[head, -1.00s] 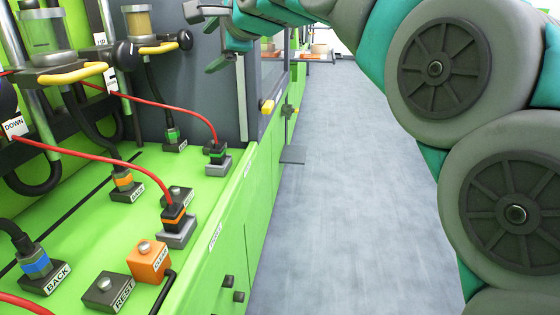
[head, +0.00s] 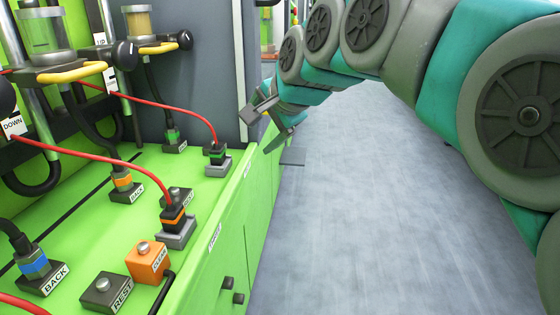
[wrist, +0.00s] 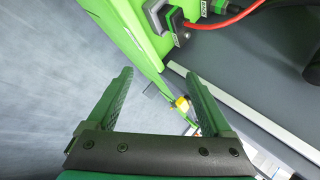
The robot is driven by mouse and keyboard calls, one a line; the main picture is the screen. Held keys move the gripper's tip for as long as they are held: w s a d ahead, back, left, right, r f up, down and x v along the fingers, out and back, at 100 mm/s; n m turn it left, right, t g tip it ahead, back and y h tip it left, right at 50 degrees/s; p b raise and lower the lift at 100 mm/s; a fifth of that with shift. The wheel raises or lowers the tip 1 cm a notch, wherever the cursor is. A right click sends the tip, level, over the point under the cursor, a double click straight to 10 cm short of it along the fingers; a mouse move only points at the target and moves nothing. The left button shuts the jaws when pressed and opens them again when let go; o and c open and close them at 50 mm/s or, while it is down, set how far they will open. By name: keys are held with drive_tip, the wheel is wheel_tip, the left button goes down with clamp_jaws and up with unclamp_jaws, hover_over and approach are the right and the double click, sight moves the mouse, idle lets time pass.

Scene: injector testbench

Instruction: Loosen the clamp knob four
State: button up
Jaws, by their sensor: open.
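Two black round knobs sit by the clear cylinders at the upper left of the head view: a nearer one (head: 125,54) and a farther one (head: 184,40), each beside a yellow curved handle. No number is readable on them, so I cannot tell which is knob four. My gripper (head: 260,130) is open and empty beside the bench's right edge, to the right of and apart from both knobs. In the wrist view its two green fingers (wrist: 158,78) are spread with nothing between them. A dark rounded shape at that view's right edge is cut off and unclear.
The green bench (head: 215,205) carries several cable connectors, an orange button box (head: 148,264) and a black RESET box (head: 110,292). Red cables (head: 180,108) arch over the bench. A grey panel (head: 212,80) stands behind. The grey floor (head: 345,220) to the right is open.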

drive_tip(key=s+d+f+n+g+h, duration=0.1)
drive_tip(key=s+d+f, duration=0.2)
drive_tip(key=d+f, duration=0.1)
drive_tip(key=shift+f, duration=0.6)
drive_tip(key=shift+a, duration=0.1)
